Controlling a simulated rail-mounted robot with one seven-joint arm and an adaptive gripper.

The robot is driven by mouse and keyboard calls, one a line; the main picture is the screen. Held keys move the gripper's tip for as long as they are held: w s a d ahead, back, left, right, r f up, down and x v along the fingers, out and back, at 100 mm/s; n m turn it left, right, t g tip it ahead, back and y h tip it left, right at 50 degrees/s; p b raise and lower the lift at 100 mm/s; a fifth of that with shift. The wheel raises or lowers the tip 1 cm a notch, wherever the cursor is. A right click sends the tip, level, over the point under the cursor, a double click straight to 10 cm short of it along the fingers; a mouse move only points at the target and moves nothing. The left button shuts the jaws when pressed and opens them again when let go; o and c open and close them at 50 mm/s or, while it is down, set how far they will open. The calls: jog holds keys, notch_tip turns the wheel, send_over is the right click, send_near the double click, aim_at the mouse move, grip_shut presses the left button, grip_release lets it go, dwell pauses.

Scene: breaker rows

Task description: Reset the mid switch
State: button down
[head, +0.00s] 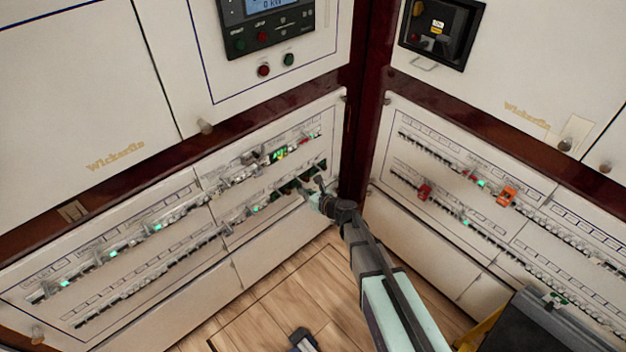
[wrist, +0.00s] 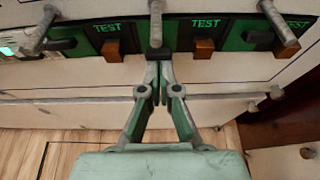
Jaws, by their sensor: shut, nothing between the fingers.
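In the wrist view, three grey levers show along the top on a green breaker strip: a left lever (wrist: 40,30), a middle lever (wrist: 156,25) and a right lever (wrist: 279,24). The left and right levers look slanted; the middle one looks straight up and down in the picture. My gripper (wrist: 161,68) is shut and empty, its fingertips just below the middle lever's lower end. I cannot tell if they touch it. In the head view, my gripper (head: 318,192) is at the right end of the lower breaker row (head: 265,205), partly hiding it.
Brown test buttons (wrist: 204,49) sit between the levers. A dark red corner post (head: 356,175) stands right of my gripper, with another breaker panel (head: 450,175) beyond it. The wooden floor (head: 275,300) below is mostly clear. A dark box (head: 540,320) stands at lower right.

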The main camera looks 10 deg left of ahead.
jog(key=g+h+p, duration=0.1)
jog(key=p, duration=0.4)
jog(key=shift+r, duration=0.45)
jog(key=shift+r+p, duration=0.7)
jog(key=shift+r, duration=0.1)
jog(key=shift+s+d, duration=0.1)
jog(key=shift+s, duration=0.05)
jog(key=v, duration=1.1)
jog(key=shift+s+r, duration=0.15)
jog(key=shift+r, duration=0.25)
jog(key=shift+d, duration=0.15)
